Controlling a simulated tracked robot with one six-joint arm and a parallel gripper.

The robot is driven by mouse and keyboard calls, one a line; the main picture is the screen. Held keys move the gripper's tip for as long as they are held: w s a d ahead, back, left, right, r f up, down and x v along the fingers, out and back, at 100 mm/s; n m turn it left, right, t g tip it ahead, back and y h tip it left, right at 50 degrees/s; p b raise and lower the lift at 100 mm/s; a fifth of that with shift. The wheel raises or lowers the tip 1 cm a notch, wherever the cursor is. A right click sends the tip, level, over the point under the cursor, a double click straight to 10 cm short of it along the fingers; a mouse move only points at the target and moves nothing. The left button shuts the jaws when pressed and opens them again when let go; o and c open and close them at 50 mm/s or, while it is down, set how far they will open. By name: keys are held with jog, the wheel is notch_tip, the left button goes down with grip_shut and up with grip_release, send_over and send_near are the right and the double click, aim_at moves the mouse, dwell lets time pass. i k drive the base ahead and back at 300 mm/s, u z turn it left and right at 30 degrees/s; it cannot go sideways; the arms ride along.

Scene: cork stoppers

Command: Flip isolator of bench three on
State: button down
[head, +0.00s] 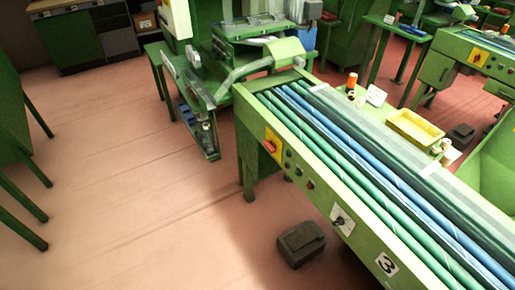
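Bench three (315,205) is a long green bench running from the middle to the lower right, with a card marked 3 (386,264) on its front side. A yellow plate with a red handle, which looks like its isolator (272,143), sits on the front side near the bench's far left end. The handle's exact angle is too small to tell. Further along the same side is a white plate with a black knob (342,220). Small round buttons (289,167) lie between the two. My gripper is not in view.
Open reddish floor (130,190) lies left of the bench. A dark box-like pedal (301,243) stands on the floor by the bench's front. A green table (10,110) stands at the left edge. Another bench with a similar yellow and red switch (478,57) is at the upper right.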

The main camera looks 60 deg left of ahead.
aim_at(270, 146)
jog(key=u, duration=2.15)
jog(key=k, duration=0.65)
jog(key=u, duration=0.5)
jog(key=i, duration=1.4)
jog(key=u, duration=0.3)
